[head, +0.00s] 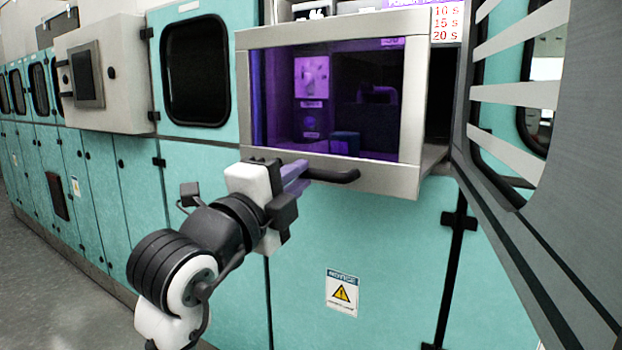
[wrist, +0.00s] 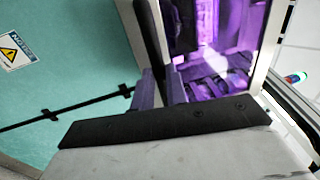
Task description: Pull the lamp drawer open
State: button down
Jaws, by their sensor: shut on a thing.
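The lamp drawer (head: 416,90) has a grey metal frame and a dark window with purple light and equipment behind it. Its front stands out from the teal cabinet, with a dark gap and a metal ledge at its right side. A black bar handle (head: 338,176) runs along its lower edge. My gripper (head: 298,174) is shut on the left part of this handle. In the wrist view, the handle (wrist: 150,35) passes between the two fingers of my gripper (wrist: 160,86). The fingers hide part of the handle.
A slatted grey panel (head: 545,190) stands close on the right. A teal cabinet door with a notice label (head: 343,293) is below. A grey control box (head: 112,75) juts out at the left. Grey floor (head: 55,280) is open at the lower left.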

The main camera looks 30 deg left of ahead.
jog(key=shift+s, duration=1.3)
jog(key=c, duration=1.4)
grip_release()
jog(key=shift+a, duration=0.1)
jog(key=s+f+b, duration=0.1)
jog(key=s+f, duration=0.1)
jog(key=s, duration=1.1)
jog(key=shift+s+a+f+b, duration=0.2)
jog(key=shift+s+f+b, duration=0.05)
jog(key=shift+f+b, duration=0.15)
